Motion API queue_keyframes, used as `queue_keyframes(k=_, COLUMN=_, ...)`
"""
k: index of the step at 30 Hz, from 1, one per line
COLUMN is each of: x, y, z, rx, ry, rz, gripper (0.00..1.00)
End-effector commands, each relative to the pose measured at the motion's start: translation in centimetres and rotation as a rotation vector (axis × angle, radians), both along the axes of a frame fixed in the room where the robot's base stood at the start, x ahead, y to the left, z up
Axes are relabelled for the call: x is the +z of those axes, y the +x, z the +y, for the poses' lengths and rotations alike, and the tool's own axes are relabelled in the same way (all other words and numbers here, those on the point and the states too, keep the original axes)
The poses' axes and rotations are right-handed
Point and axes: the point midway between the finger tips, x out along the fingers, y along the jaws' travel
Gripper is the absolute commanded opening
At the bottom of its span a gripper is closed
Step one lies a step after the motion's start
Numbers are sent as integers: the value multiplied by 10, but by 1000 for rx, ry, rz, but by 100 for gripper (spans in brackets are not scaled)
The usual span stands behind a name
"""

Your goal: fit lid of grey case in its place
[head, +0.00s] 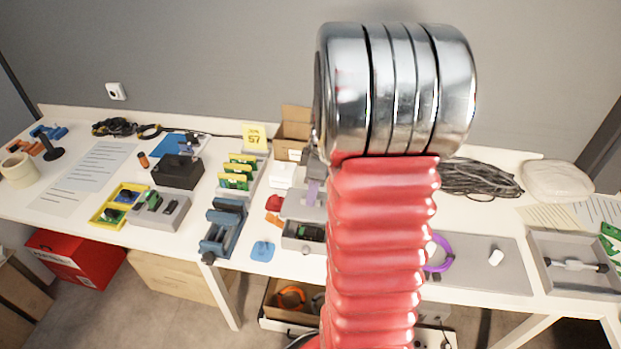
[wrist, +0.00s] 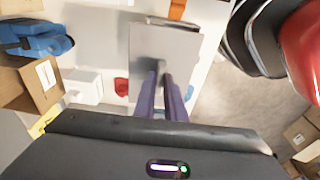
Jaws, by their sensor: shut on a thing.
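The grey case (head: 297,243) stands open on the bench, with a green board and dark parts inside. Its grey lid (head: 298,208) shows just behind and above the case in the head view, and as a flat grey plate (wrist: 148,45) in the wrist view. My gripper (wrist: 162,78) is shut on the lid, its two purple fingers close together. My red arm hides the right side of this area. I cannot tell the gap between lid and case.
A blue vise (head: 222,228) stands left of the case, with a blue pad (head: 263,250) in front. A red piece (head: 274,203) lies beside the lid. A white box (head: 281,176) and an open carton (head: 293,130) are behind. A grey mat (head: 480,262) lies right.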

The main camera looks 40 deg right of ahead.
Motion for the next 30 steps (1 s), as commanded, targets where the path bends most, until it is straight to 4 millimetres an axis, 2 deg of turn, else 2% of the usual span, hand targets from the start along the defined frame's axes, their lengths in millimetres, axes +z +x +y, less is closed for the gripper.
queue_keyframes(k=6, x=0, y=-14, z=11, rx=-7, ry=0, rz=0, gripper=0)
queue_keyframes(k=19, x=-2, y=-11, z=14, rx=1, ry=0, rz=0, gripper=0)
queue_keyframes(k=30, x=-23, y=-11, z=14, rx=3, ry=1, rz=1, gripper=0)
